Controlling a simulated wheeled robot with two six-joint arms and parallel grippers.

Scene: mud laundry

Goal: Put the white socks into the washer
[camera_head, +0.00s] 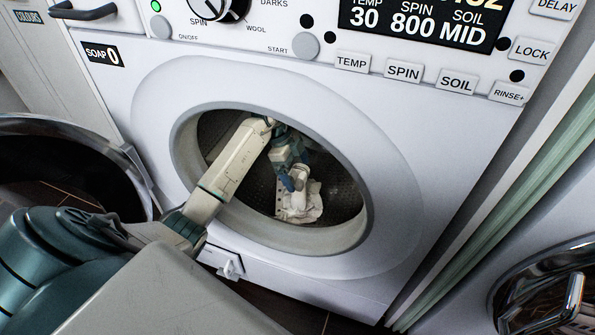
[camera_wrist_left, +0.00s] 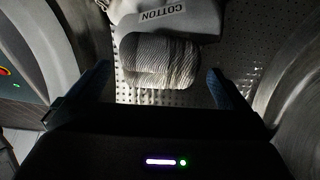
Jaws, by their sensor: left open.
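The washer (camera_head: 390,125) is the white machine in front of me, its round door opening uncovered. My left arm reaches through the opening, and my left gripper (camera_head: 295,182) is inside the dark drum (camera_head: 342,190). The white socks (camera_head: 306,210) lie low in the drum, just below the gripper and partly hidden by it. In the left wrist view the socks (camera_wrist_left: 158,65) show as a ribbed white bundle between the two open blue fingers, with a gap on each side. Behind it is pale cloth with a COTTON label (camera_wrist_left: 168,15); I cannot tell whether it is the same item. My right gripper is out of view.
The washer's opened round door (camera_head: 75,150) stands at the left. The control panel (camera_head: 420,35) is above the opening. Another machine's round door (camera_head: 545,305) is at the lower right. The opening's rim (camera_head: 345,125) surrounds my left arm.

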